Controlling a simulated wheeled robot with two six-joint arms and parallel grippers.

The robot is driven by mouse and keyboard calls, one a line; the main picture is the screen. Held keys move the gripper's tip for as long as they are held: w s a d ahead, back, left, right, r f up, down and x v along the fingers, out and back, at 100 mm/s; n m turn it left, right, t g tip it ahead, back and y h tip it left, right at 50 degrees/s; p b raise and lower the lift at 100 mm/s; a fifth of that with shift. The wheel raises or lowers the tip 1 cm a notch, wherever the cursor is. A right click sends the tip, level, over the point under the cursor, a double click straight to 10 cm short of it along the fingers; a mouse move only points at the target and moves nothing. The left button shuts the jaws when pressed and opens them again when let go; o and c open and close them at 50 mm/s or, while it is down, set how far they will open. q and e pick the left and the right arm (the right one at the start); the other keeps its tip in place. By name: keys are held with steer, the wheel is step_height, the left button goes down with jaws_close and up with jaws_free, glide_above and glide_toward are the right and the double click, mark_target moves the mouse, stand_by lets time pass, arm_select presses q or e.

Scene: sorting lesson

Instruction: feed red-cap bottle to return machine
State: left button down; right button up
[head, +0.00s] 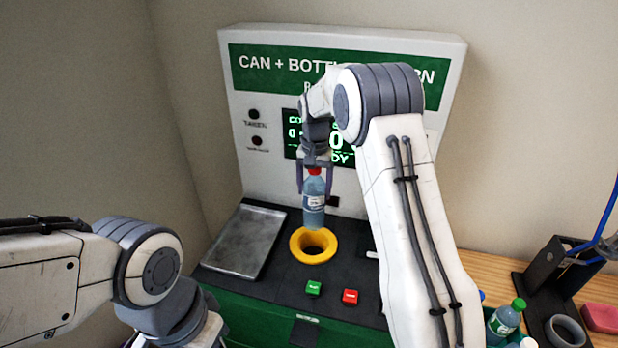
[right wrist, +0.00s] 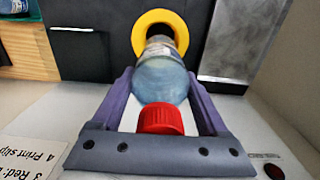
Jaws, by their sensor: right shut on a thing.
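The red-cap bottle (head: 314,200) is clear blue with a white label and hangs upright, cap up, in my right gripper (head: 314,180). In the right wrist view the bottle (right wrist: 160,78) sits between the two purple fingers of the gripper (right wrist: 160,95), with its red cap nearest the camera. The return machine (head: 345,50) has a yellow ring (head: 313,245) around a dark round opening. The bottle's base is above the ring's far part in the head view, and overlaps the ring (right wrist: 181,22) in the wrist view. My left arm shows at lower left; its fingers are out of view.
A green button (head: 313,288) and a red button (head: 350,297) lie in front of the ring. A metal tray (head: 246,242) is to its left. A green-cap bottle (head: 504,321), a dark ring-shaped holder (head: 566,331) and a pink block (head: 601,318) stand on the wooden table at right.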

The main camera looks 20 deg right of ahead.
steer(key=shift+w+a+f+b, duration=0.1)
steer(key=shift+w+f+b, duration=0.05)
steer(key=shift+f+b, duration=1.25)
step_height(320, 180, down, 4)
steer(key=shift+r+b, duration=0.2)
steer(key=shift+b, duration=1.05)
steer(key=shift+f+b, duration=2)
steer(key=shift+f, duration=1.7)
steer(key=o, duration=1.2)
